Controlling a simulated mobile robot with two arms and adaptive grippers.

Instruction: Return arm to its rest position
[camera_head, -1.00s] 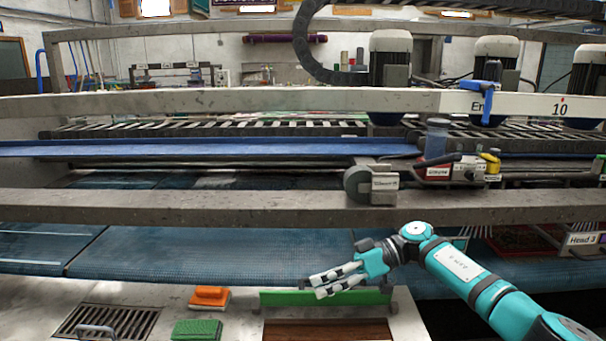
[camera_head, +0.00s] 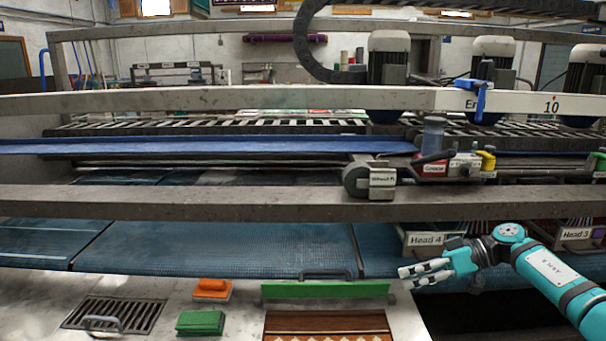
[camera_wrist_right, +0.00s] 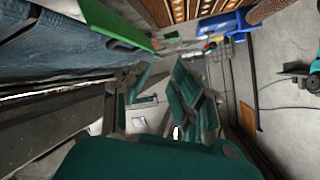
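My right gripper (camera_head: 408,275) is at the right of the head view, beside the right end of the green strip (camera_head: 325,290) and in front of the blue conveyor belt (camera_head: 220,248). Its two fingers are spread apart with nothing between them. In the right wrist view the fingers of my right gripper (camera_wrist_right: 165,100) also stand apart, with floor and machine parts behind them. The teal arm comes in from the right edge. My left gripper is in neither view.
An orange block (camera_head: 212,288) and a green brush (camera_head: 200,322) lie on the front ledge, beside a drain grate (camera_head: 115,313). A grey beam (camera_head: 200,203) crosses above the belt. A "Head 4" label (camera_head: 425,240) is just behind my right gripper.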

